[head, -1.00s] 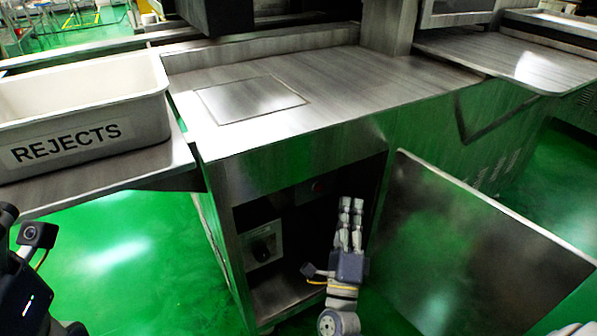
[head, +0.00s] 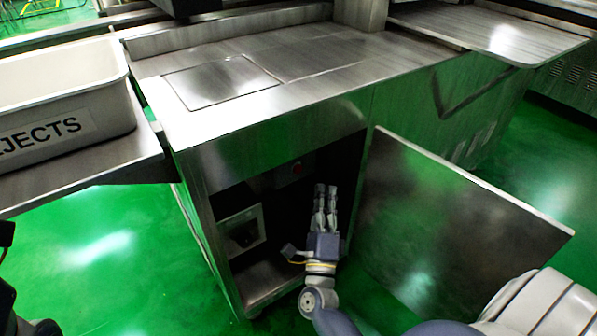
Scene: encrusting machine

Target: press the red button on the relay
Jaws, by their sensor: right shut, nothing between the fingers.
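My right gripper (head: 325,188) is shut and empty.
The cabinet door (head: 455,215) stands open to the right of my right gripper. A light box with a dark knob (head: 240,230) is inside the cabinet at left. A rejects bin (head: 62,105) stands on a side shelf. The worktop (head: 330,55) is clear.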

